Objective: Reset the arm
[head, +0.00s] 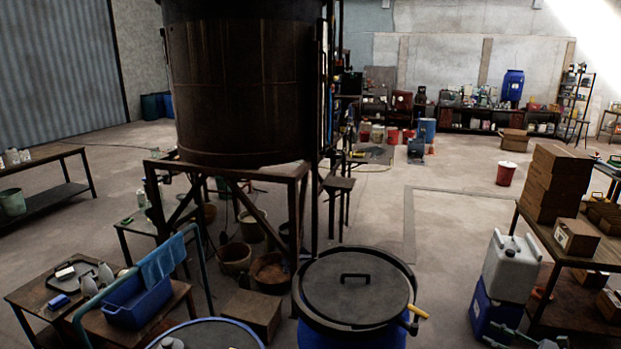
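My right gripper (497,335) shows at the bottom edge on the right, in front of the blue container under the white jerrycan. It is pale grey-green, and its lower part is cut off by the picture edge. Its two fingers point left and look apart, with nothing seen between them. My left gripper is not in view.
A lidded drum (357,288) with a yellow-handled tool stands at bottom centre. A white jerrycan (511,266) stands beside the right-hand table (545,232) with cardboard boxes (556,180). A cart with a blue bin (137,301) is at lower left. A large dark vat (245,85) stands behind. Open floor lies centre right.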

